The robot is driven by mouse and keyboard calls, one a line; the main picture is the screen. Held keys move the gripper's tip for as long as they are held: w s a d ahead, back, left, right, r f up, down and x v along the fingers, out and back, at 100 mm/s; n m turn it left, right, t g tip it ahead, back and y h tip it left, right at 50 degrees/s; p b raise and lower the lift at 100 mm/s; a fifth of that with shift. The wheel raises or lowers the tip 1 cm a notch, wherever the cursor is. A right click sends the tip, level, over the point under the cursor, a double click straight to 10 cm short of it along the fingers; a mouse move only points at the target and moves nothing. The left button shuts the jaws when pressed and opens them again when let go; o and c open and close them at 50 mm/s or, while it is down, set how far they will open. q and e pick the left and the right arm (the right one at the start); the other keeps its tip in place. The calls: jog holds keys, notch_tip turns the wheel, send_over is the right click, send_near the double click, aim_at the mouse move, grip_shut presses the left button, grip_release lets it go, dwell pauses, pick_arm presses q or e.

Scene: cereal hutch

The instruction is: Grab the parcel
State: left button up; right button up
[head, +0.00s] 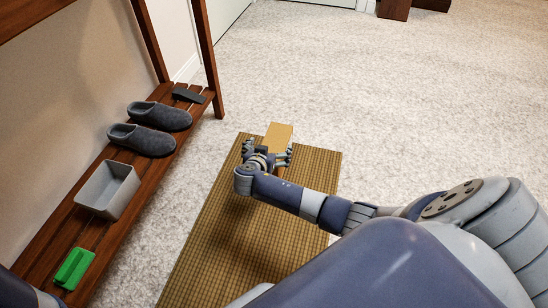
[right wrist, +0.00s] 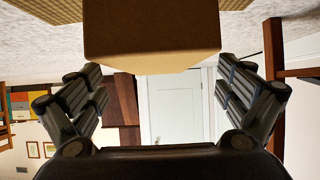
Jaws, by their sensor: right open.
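The parcel (head: 279,136) is a plain tan cardboard box at the far end of the woven brown mat (head: 212,250). My right gripper (head: 268,150) is at the near side of the parcel, with its fingers spread. In the right wrist view the parcel (right wrist: 152,35) fills the top middle, between the two open finger pairs. Gaps show between the box and the fingers on both sides there. The gripper hides the near lower part of the parcel in the head view. My left gripper is out of view.
A slatted wooden rack (head: 93,232) along the left wall holds grey slippers (head: 142,139), a grey bin (head: 108,190), a green object (head: 74,268) and a small dark item (head: 188,96). Its upright post (head: 208,60) stands left of the mat.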

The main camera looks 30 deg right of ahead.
aim_at(274, 143)
jog(key=shift+w+d+f, duration=0.15)
jog(key=shift+d+f, duration=0.05)
jog(key=b+x, duration=0.3)
jog(key=b, duration=0.1)
jog(key=shift+d+f, duration=0.2)
jog(key=shift+d, duration=0.15)
jog(key=shift+w+d+f, duration=0.1)
jog(key=shift+w+d, duration=0.2)
jog(key=shift+w, duration=0.05)
jog(key=c, duration=2.1)
jog(key=shift+r, duration=0.25)
jog(key=shift+c, duration=0.2)
